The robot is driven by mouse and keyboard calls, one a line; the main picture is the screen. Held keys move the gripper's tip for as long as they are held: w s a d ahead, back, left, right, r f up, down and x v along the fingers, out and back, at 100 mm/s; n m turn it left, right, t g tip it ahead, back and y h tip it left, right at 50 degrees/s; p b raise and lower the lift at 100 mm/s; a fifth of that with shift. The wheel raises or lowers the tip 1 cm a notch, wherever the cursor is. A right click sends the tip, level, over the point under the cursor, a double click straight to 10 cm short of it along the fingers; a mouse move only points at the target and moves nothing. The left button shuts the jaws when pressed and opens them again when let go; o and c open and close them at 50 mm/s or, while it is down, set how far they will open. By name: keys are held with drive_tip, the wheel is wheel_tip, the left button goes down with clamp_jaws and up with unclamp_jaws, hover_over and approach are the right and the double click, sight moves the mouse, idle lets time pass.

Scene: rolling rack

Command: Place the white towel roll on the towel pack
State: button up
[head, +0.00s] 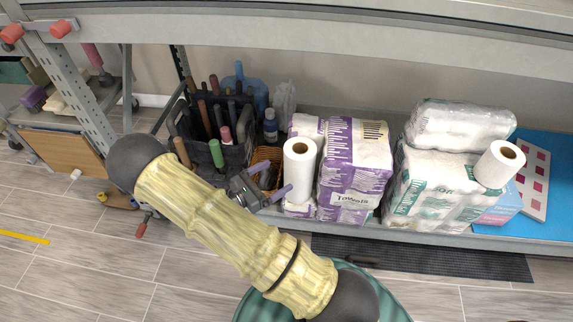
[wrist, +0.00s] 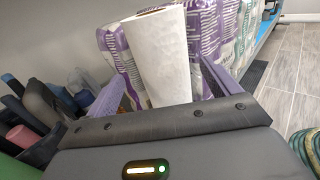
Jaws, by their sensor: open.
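A white towel roll (head: 299,165) stands upright on the lower shelf, just left of the purple-and-white towel pack (head: 352,170) labelled Towels. My gripper (head: 275,179) is at the roll's left side with its purple fingers apart. In the wrist view the roll (wrist: 160,55) stands between the two open fingers (wrist: 165,88); I cannot tell whether they touch it. The roll's lower end is hidden there by my gripper's body. A second white roll (head: 499,164) rests against the green-and-white pack (head: 431,190) at the right.
Another purple-and-white pack (head: 305,126) is behind the roll. A dark tool caddy (head: 232,155) with handles and a wicker basket (head: 268,160) sit at the left. A clear-wrapped pack (head: 458,125) lies on the green-and-white pack. The shelf above (head: 300,38) limits height.

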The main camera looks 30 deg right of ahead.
drive_tip(key=shift+s+a+p, duration=0.2)
drive_tip(key=shift+a, duration=0.7)
drive_tip(key=shift+s+a+p, duration=0.15)
drive_tip(key=shift+a, duration=0.7)
drive_tip(key=s+d+r+m+g+y, duration=0.2)
drive_tip(key=s+r+m+g+y, duration=0.2)
drive_tip(key=s+m+g+y, duration=0.45)
drive_tip(key=s+a+r+m+t+y, duration=0.1)
drive_tip(key=a+r+m+t+y, duration=0.2)
drive_tip(key=r+m+t+y, duration=0.4)
wheel_tip(320, 180, up, 3)
drive_tip(key=m+y, duration=0.2)
drive_tip(key=m, duration=0.2)
drive_tip(key=shift+s+a+f+m+t, duration=0.15)
drive_tip(key=shift+s+a+m+t, duration=0.2)
